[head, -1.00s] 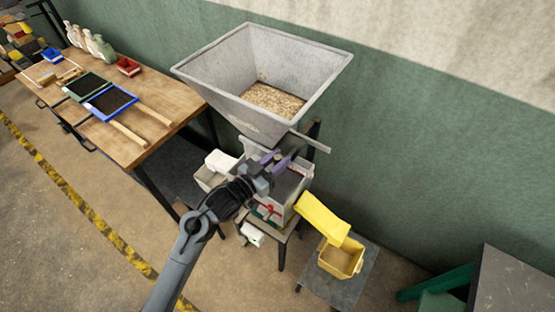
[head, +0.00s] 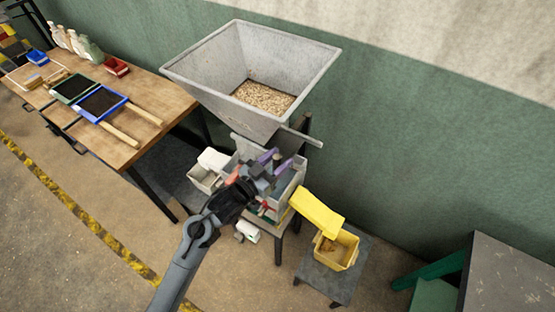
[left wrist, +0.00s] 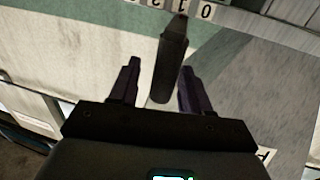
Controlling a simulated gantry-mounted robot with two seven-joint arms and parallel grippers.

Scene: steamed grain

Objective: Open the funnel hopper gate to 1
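The grey funnel hopper (head: 205,95) stands at the centre of the head view with grain (head: 263,97) inside. My left gripper (head: 270,163) is below it, at the front of the machine. In the left wrist view the dark gate lever (left wrist: 173,65) shows between the open fingers of my left gripper (left wrist: 158,80). A gap shows on each side, smaller on the right. The lever's tip points near the 1 on the number scale (left wrist: 180,5). The gate itself is hidden. My right gripper is not in view.
A yellow chute (head: 317,212) slopes toward a yellow bin (head: 349,250) on a low stand, with something brownish in the bin. A wooden table (head: 155,92) with trays stands at the left. The green wall is close behind the hopper.

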